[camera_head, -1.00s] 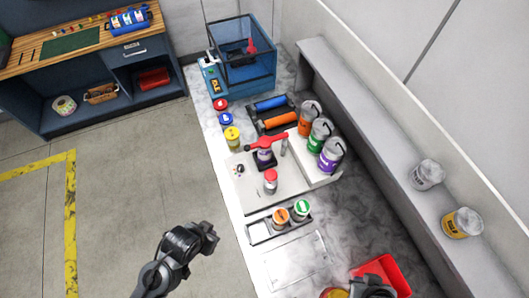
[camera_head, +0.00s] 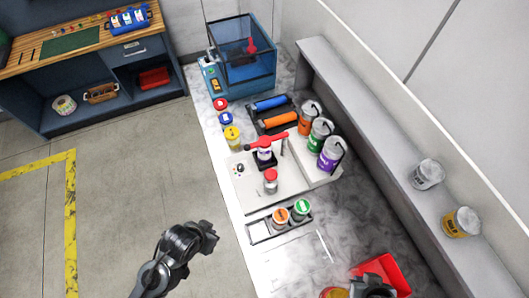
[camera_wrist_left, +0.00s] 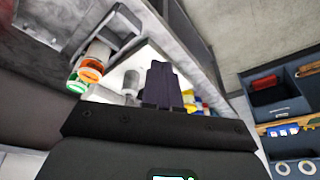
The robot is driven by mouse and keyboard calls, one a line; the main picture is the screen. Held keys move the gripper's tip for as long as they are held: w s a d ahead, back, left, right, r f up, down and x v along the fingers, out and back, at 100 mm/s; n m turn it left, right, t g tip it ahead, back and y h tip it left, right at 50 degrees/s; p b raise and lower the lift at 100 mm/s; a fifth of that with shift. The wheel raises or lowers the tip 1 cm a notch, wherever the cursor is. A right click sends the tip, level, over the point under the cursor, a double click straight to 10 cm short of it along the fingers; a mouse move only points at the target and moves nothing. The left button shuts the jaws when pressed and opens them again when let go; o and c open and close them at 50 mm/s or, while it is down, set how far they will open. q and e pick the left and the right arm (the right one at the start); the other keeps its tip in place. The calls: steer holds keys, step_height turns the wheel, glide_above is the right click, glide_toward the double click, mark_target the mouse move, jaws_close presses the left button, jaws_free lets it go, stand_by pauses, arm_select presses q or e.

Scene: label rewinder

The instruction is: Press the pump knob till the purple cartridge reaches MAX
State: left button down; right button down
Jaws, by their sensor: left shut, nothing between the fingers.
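A red-handled press (camera_head: 265,142) stands on a pale panel on the bench, with a small cartridge (camera_head: 265,153) under its handle. A short jar with a red knob-like top (camera_head: 271,174) stands in front of it; I cannot tell which red part is the pump knob. No MAX mark is readable. A larger purple-labelled bottle (camera_head: 330,156) stands behind to the right. My left gripper (camera_head: 212,237) is shut and empty over the floor, left of the bench edge; its fingers show in the left wrist view (camera_wrist_left: 164,82). My right gripper (camera_head: 372,286) is partly cut off at the bottom.
Orange (camera_head: 280,216) and green (camera_head: 302,207) capped jars sit in a tray near the bench front. A red bin (camera_head: 388,272) is beside my right gripper. Orange (camera_head: 308,117) and green (camera_head: 319,135) bottles line the back. The floor around my left arm is clear.

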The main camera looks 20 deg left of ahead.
arm_select(q)
steer(key=shift+r, duration=2.85)
stand_by(0.4)
stand_by(0.3)
